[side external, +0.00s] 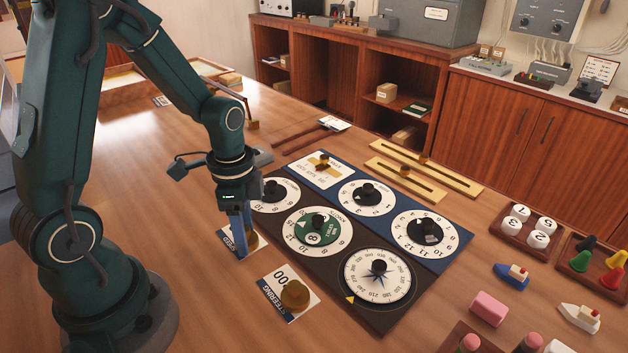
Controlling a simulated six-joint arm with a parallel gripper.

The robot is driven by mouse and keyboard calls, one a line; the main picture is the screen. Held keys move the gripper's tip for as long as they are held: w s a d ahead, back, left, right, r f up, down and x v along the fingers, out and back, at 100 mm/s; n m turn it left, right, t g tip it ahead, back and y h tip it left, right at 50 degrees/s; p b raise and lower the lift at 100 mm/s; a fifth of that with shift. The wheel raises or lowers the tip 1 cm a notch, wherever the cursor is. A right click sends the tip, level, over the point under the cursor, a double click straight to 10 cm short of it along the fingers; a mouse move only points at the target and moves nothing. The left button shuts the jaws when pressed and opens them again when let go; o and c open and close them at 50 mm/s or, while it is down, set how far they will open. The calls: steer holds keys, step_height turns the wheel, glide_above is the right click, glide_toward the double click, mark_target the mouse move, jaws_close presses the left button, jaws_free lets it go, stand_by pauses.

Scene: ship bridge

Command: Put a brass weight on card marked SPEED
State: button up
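My gripper (245,245) points down at the left end of the dial panel, with its fingertips low over a white card with a blue band (226,238). The fingers hide most of this card, and its marking cannot be read. A brass weight (253,240) shows beside and partly behind the fingers. Whether the fingers hold it or only stand next to it, I cannot tell. A second brass weight (295,295) stands on a card whose blue band reads "STEERING" (270,301), nearer the camera. I cannot make out a card reading SPEED.
The dial panel (290,237) with several black-knobbed dials lies right of my gripper. A white plate (310,169) with a small brass part is at its far end. Brass slotted strips (390,182), toy boats, a pink block (488,308) and trays lie right. Bare wood lies left.

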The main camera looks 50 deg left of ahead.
steer(key=o, duration=0.5)
step_height(320, 180, up, 5)
steer(key=s+d+r+n+t, duration=0.5)
steer(key=r+n, duration=0.3)
steer(key=r, duration=0.2)
steer(key=shift+s+d+t, duration=0.3)
steer(key=shift+s+d, duration=0.35)
